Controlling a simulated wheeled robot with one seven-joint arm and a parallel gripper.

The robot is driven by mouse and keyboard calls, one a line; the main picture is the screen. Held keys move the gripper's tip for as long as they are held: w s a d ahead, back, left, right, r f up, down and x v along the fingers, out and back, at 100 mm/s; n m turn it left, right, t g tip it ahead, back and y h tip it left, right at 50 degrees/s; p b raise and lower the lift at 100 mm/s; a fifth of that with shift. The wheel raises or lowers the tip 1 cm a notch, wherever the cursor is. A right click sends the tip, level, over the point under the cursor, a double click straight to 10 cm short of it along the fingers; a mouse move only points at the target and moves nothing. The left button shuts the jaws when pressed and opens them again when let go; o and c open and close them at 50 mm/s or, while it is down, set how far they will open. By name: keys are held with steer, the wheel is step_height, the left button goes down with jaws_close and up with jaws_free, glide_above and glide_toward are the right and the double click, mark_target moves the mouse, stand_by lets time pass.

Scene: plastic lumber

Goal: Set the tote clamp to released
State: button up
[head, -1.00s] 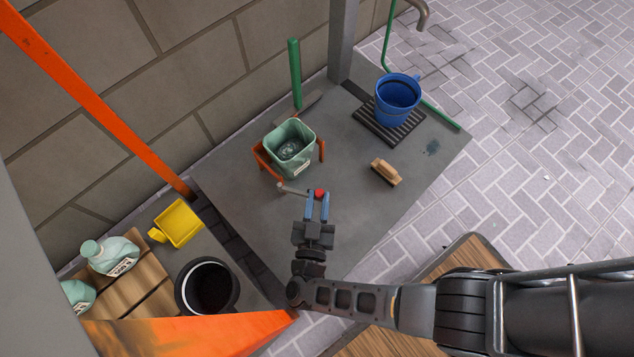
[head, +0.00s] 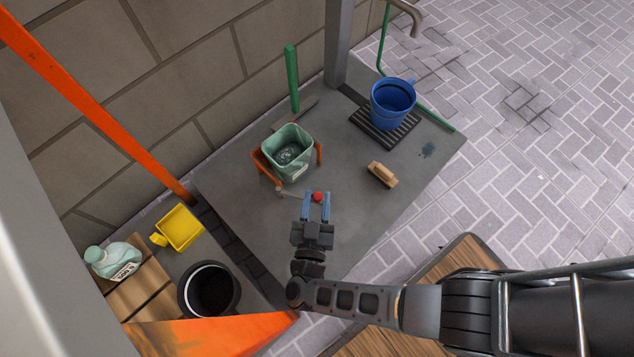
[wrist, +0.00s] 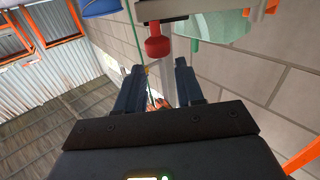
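The pale green tote (head: 290,165) stands upright in an orange cradle (head: 263,167) on the grey platform. A thin lever (head: 292,194) runs from a grey pivot (head: 281,191) at the cradle's front to a red knob (head: 318,196), pointing right. My gripper (head: 316,197) is open, with the knob lined up between its blue fingertips. In the wrist view the red knob (wrist: 157,47) lies just past the fingertips; the gap looks empty. I cannot tell whether either finger touches the knob. The tote (wrist: 225,25) is partly cut off there.
A wooden brush (head: 383,175) lies right of the tote. A blue bucket (head: 393,104) stands on a black grate (head: 385,130) behind it. A yellow scoop (head: 180,228), a black pot (head: 209,289) and a bottle (head: 113,260) are at left. The platform's front is clear.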

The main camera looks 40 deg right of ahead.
step_height(320, 180, up, 2)
steer(key=shift+r+p, duration=0.25)
steer(key=shift+p, duration=0.25)
steer(key=s+d+r+p, duration=0.5)
steer(key=d+r+p, duration=0.1)
steer(key=d, duration=0.4)
steer(key=shift+s+d, duration=0.2)
steer(key=shift+c, duration=0.2)
